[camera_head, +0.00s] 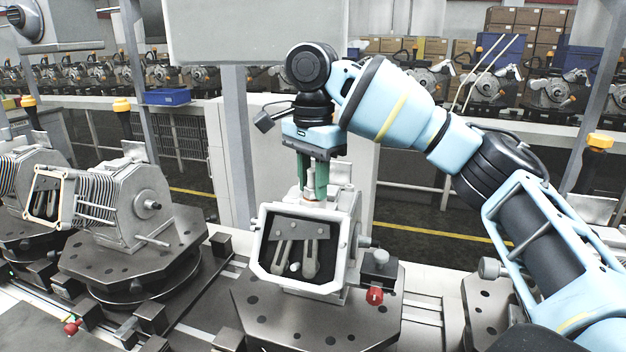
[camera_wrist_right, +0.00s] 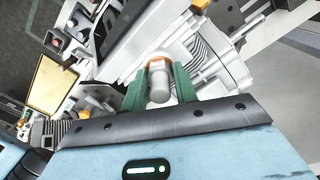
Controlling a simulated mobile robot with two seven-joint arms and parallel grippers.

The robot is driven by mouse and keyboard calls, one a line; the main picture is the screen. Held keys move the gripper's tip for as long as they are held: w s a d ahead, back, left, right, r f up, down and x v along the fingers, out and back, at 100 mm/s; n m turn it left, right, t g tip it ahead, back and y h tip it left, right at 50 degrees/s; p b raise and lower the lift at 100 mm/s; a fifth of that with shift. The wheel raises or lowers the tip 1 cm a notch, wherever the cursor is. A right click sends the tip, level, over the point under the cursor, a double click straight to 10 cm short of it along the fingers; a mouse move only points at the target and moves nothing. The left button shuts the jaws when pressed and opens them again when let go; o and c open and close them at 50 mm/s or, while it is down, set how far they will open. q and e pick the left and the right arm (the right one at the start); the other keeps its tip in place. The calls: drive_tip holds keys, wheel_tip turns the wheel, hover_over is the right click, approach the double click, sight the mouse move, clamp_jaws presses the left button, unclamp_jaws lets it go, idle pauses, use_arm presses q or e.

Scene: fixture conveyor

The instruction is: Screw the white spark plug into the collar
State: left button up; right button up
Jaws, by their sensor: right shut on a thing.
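My right gripper (camera_head: 314,182) points down with green fingers over the top of the grey engine-like housing (camera_head: 345,215) at the centre. In the right wrist view its fingers (camera_wrist_right: 160,88) are closed around the white spark plug (camera_wrist_right: 158,84). An orange ring, apparently the collar (camera_wrist_right: 157,58), shows at the plug's far end, against the housing. The plug is in line with the ring. I cannot tell how deep its end sits in it. In the head view the fingers mostly hide the plug. My left gripper is not in view.
The housing stands on a dark fixture plate (camera_head: 262,312) with a red-tipped clamp (camera_head: 375,296) at its right front. A similar housing (camera_head: 130,205) stands on another plate to the left. A grey post (camera_head: 238,145) rises behind my gripper. Shelves with several engines line the back.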

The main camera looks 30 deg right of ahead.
sight(313, 169)
drive_tip(key=shift+m, duration=1)
drive_tip(key=o, duration=1)
drive_tip(key=shift+o, duration=0.2)
drive_tip(key=shift+r, duration=3.95)
